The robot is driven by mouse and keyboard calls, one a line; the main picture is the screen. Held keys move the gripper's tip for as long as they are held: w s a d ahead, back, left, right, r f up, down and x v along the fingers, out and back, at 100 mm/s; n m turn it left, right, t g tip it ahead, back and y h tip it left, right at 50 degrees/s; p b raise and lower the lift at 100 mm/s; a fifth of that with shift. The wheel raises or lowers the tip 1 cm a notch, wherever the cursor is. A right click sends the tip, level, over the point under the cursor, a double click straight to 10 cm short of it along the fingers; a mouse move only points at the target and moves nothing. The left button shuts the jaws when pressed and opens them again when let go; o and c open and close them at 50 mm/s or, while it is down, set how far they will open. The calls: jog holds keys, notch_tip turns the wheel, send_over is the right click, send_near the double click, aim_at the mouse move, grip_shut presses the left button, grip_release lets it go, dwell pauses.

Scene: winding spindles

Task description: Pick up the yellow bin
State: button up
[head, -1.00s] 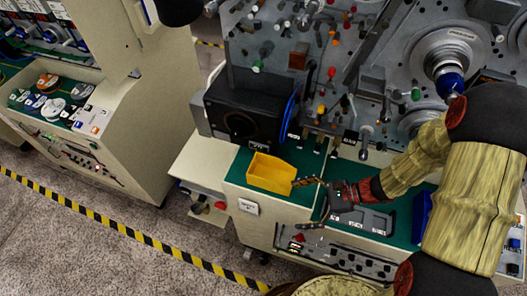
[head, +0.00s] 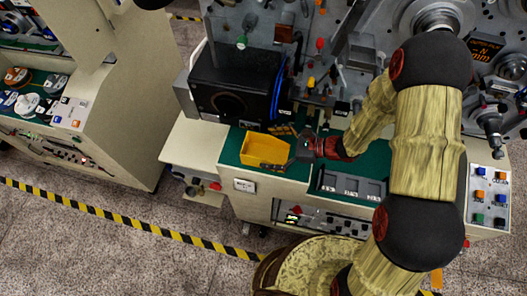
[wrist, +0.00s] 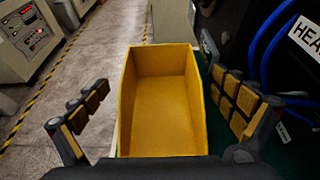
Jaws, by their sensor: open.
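The yellow bin (head: 264,150) stands upright on the green top at the left end of the machine's bench. In the wrist view the bin (wrist: 163,105) fills the middle and looks empty inside. My gripper (head: 280,146) is at the bin's right end in the head view, low by the bench top. In the wrist view my gripper (wrist: 158,92) is open, with one padded finger on each side of the bin. A gap shows between the left finger and the bin. The right finger is closer to the bin's wall; I cannot tell if it touches.
A black box (head: 236,90) with blue cables stands right behind the bin. A grey tray (head: 350,186) lies on the bench to the right. The spindle panel (head: 330,50) rises behind.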

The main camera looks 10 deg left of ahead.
jog(key=shift+x, duration=0.95)
jog(key=c, duration=1.3)
